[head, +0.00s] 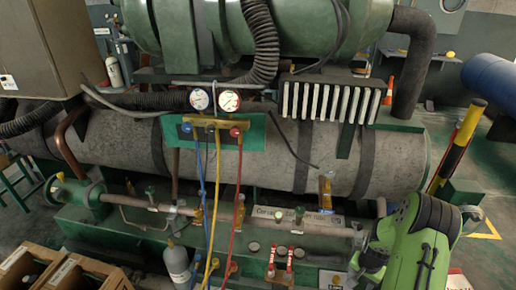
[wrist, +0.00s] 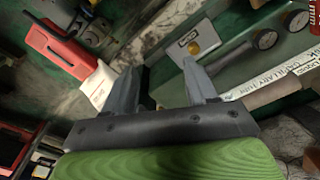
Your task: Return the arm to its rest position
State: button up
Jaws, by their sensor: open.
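My gripper (wrist: 160,78) is in the wrist view with its two grey fingers spread apart and nothing between them. My green arm (head: 415,245) is folded at the lower right of the head view, in front of the machine's right end. In the wrist view the fingers point toward a green machine part with round dark caps (wrist: 264,40) and a small plate (wrist: 194,42). I cannot tell whether the fingertips touch anything.
A gauge manifold (head: 214,122) hangs on the green machine with blue, yellow and red hoses. A grey cylinder (head: 178,264) and red-handled valves (head: 289,258) are at the front. Wooden crates (head: 85,272) stand lower left. A yellow-black post (head: 458,145) stands right. A red object (wrist: 60,45) lies upper left in the wrist view.

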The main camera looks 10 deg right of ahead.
jog(key=a+r+n+t, duration=0.15)
jog(key=a+r, duration=0.35)
jog(key=r, duration=0.7)
jog(key=a+r+n+t, duration=0.1)
jog(key=a+r+n, duration=0.35)
jog(key=r, duration=0.85)
jog(key=s+a+r+n+t, duration=0.1)
jog(key=s+a+r+n, duration=0.1)
jog(key=s+a+r, duration=0.65)
jog(key=s+a+r+n+t, duration=0.25)
jog(key=s+a, duration=0.25)
jog(key=s, duration=0.6)
notch_tip(320, 180, up, 14)
jog(key=m+g+p, duration=0.1)
jog(key=p, duration=1.2)
jog(key=shift+w+d+f+y, duration=0.2)
jog(key=shift+w+d+y, duration=0.1)
jog(key=shift+w, duration=0.15)
